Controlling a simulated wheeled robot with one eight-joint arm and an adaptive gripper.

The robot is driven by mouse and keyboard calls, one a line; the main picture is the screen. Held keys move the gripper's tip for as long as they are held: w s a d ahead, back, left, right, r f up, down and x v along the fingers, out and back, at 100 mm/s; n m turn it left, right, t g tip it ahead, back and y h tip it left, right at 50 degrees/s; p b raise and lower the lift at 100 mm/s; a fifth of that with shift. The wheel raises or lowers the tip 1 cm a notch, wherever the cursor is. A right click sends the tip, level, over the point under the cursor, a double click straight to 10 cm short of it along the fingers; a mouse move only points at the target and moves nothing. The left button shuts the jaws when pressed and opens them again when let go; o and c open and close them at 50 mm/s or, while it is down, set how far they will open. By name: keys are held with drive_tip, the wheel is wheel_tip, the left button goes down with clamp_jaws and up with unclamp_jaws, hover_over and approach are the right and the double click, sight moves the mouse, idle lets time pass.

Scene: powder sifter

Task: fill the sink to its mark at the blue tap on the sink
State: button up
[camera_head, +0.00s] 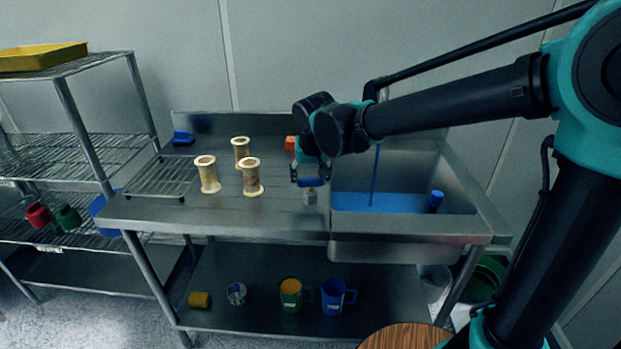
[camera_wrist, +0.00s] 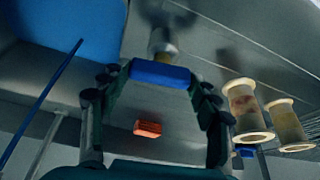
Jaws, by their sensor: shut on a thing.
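The metal sink (camera_head: 455,180) is set into the right side of the steel counter. Blue water (camera_head: 400,203) lies in it, and a blue stream (camera_head: 376,175) falls into it from above. The water (camera_wrist: 75,25) and stream (camera_wrist: 42,100) also show in the wrist view. The blue tap handle (camera_head: 310,183) sits on a short metal stem (camera_head: 310,198) just left of the sink. My gripper (camera_wrist: 152,82) is shut on the blue handle (camera_wrist: 160,74), one finger at each end. I cannot make out a fill mark.
A small blue cylinder (camera_head: 436,201) stands at the sink's right side. Several cream-rimmed sifters (camera_head: 250,177) stand left of my gripper. A red-orange block (camera_head: 290,143) lies behind it. Mugs (camera_head: 335,296) stand on the lower shelf. A wire rack (camera_head: 75,150) is at the left.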

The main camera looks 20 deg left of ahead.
drive_tip(key=o, duration=1.2)
drive_tip(key=shift+c, duration=0.2)
drive_tip(key=v, duration=1.2)
